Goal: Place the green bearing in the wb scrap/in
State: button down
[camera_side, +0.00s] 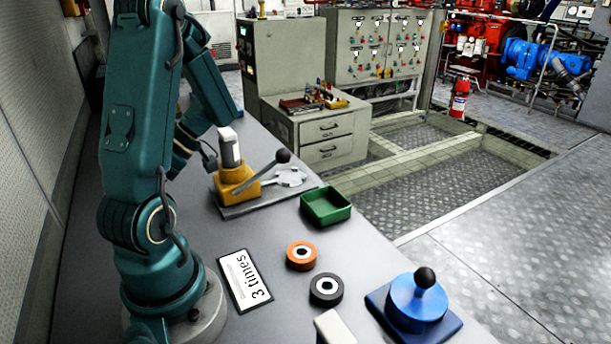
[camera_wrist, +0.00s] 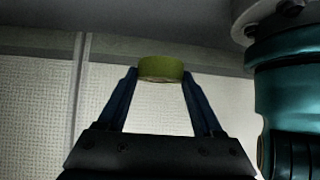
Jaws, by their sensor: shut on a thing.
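My gripper (camera_wrist: 160,76) shows in the wrist view, its two blue fingers shut on the sides of a yellow-green ring, the green bearing (camera_wrist: 161,67). The bearing is held at the fingertips, with a pale textured wall behind it. In the side view I cannot make out the gripper or the green bearing. A small open green tray (camera_side: 329,220) stands on the bench near its right edge; it looks empty. No label for the scrap bin is readable, so I cannot tell whether this tray is it.
On the grey bench (camera_side: 215,235) are an orange bearing (camera_side: 301,255), a black bearing (camera_side: 326,289), a "3 times" card (camera_side: 245,280), a yellow lever fixture (camera_side: 237,183) and a blue fixture with a black knob (camera_side: 415,303). The wall runs close along the left.

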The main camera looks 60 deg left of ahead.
jog(key=w+r+m+t+y, duration=0.25)
jog(key=w+m+y, duration=0.35)
jog(key=w, duration=0.4)
jog(key=w+r+m+t+y, duration=0.2)
jog(key=w+m+t+y, duration=0.25)
jog(key=w+m, duration=0.4)
jog(key=w+d+r+m+t+h, duration=0.6)
jog(key=w+d+r+m+t, duration=0.5)
jog(key=w+d+m+t, duration=0.6)
jog(key=n+g+y, duration=0.7)
jog(key=n+g, duration=0.3)
jog(key=g, duration=0.1)
send_over(325, 206)
jog(key=s+d, duration=0.1)
jog(key=d, duration=0.2)
notch_tip(325, 206, down, 18)
jog(key=shift+a+f, duration=0.2)
jog(key=shift+f, duration=2)
jog(key=shift+f, duration=0.2)
